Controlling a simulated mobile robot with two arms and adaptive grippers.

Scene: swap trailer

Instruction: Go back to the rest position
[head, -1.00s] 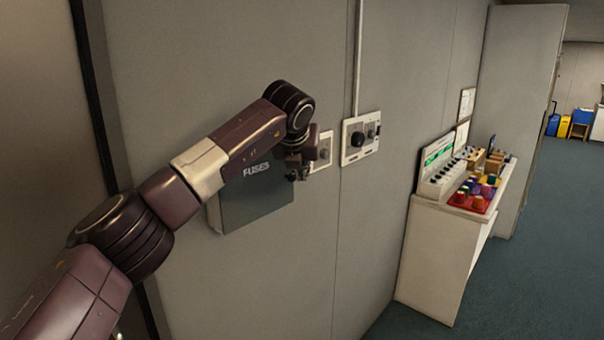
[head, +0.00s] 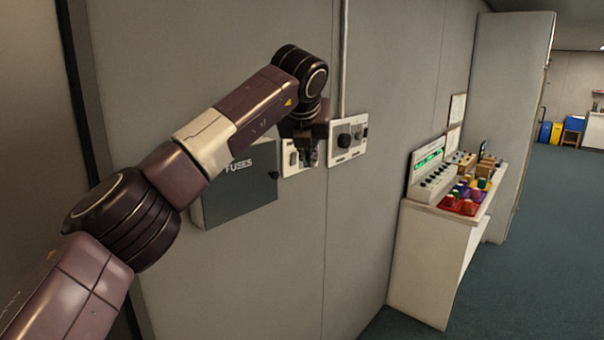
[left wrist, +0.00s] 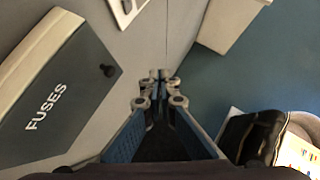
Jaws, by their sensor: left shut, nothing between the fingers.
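My left gripper (head: 306,152) hangs from the arm in front of the wall, to the right of the grey fuse box (head: 240,200) marked FUSES. In the head view it partly covers a small pale switch plate (head: 289,160). In the left wrist view my left gripper (left wrist: 160,80) has its fingers together with nothing between them. The closed fuse box (left wrist: 70,95) with its dark knob shows at the left there, apart from the fingers. My right gripper is in neither view.
A dial panel (head: 348,138) is on the wall just right of the gripper. A white cabinet (head: 430,255) carries a console (head: 432,172) and a red tray (head: 470,207) of coloured items. Open floor (head: 540,240) lies at the right.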

